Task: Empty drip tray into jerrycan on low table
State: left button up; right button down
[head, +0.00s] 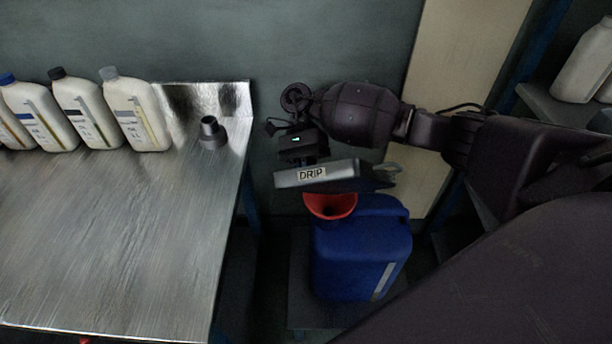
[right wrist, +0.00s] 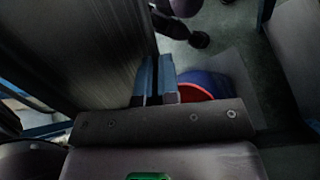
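The drip tray (head: 325,175), a flat grey tray with a "DRIP" label, is held just above the red funnel (head: 331,204). It looks near level in the head view, slightly higher at its right end. My right gripper (head: 308,160) is shut on its back edge; the fingers also show in the right wrist view (right wrist: 156,80). The funnel sits in the top of the blue jerrycan (head: 355,250), which stands upright on the low table (head: 300,290). The tray's inside is hidden, and no oil flow shows. My left gripper is not in view.
A metal bench (head: 120,230) stands at left, with several white bottles (head: 135,110) and a dark grey cone-shaped piece (head: 211,133) at its back. A shelf (head: 560,110) with white containers is at right. The bench's middle is clear.

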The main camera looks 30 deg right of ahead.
jog(key=shift+w, duration=0.1)
jog(key=shift+w+d+r+g+y+b, duration=0.2)
jog(key=shift+w+g+b, duration=0.1)
jog(key=shift+g+b, duration=0.25)
jog(key=shift+w+d+r+g+y+b, duration=0.1)
jog(key=shift+w+d+g+y+b, duration=0.2)
jog(key=shift+b, duration=0.35)
jog(key=shift+w+a+r+g, duration=0.1)
jog(key=shift+a+g, duration=0.05)
jog(key=shift+g, duration=0.1)
dwell(1.4)
